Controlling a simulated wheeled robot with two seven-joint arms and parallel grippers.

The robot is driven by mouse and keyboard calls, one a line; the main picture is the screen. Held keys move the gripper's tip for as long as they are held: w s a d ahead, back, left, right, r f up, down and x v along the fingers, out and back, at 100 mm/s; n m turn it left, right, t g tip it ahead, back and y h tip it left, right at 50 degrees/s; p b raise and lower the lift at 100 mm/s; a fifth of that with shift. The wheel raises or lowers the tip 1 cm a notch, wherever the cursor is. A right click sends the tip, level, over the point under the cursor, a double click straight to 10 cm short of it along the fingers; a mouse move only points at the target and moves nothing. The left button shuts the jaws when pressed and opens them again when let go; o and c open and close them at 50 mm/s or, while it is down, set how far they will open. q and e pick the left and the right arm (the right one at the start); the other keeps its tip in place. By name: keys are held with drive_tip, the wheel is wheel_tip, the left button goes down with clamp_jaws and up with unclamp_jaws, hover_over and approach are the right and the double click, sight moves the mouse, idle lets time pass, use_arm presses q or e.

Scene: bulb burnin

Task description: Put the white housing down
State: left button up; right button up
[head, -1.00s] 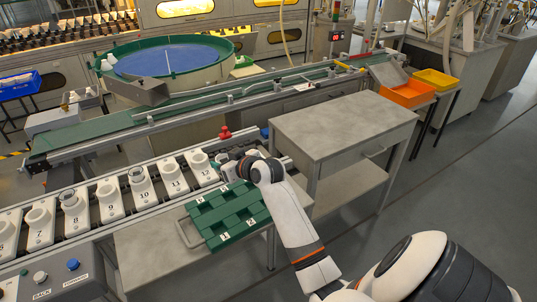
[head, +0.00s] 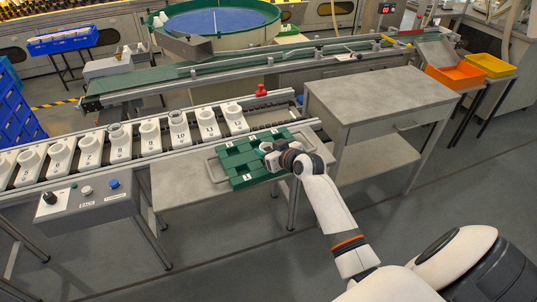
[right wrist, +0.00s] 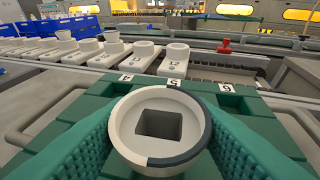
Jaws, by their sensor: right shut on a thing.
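In the head view my right gripper (head: 268,148) is over the right part of the green compartment tray (head: 240,170). Labels 4, 5 and 6 show on the tray (right wrist: 265,130) just beyond the housing. The housing hides what is below it, so I cannot tell whether it touches the tray. My left gripper is not in view.
The tray lies on a grey table (head: 190,180). Behind it a rail carries a row of numbered white holders (head: 207,125). A red knob (head: 261,90) stands beyond the row. A control box (head: 85,197) is at the left, and a bare grey cabinet (head: 380,95) at the right.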

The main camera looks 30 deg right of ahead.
drive_tip(key=shift+f, duration=0.9)
drive_tip(key=shift+f, duration=0.1)
drive_tip(key=o, duration=0.9)
drive_tip(key=shift+o, duration=0.2)
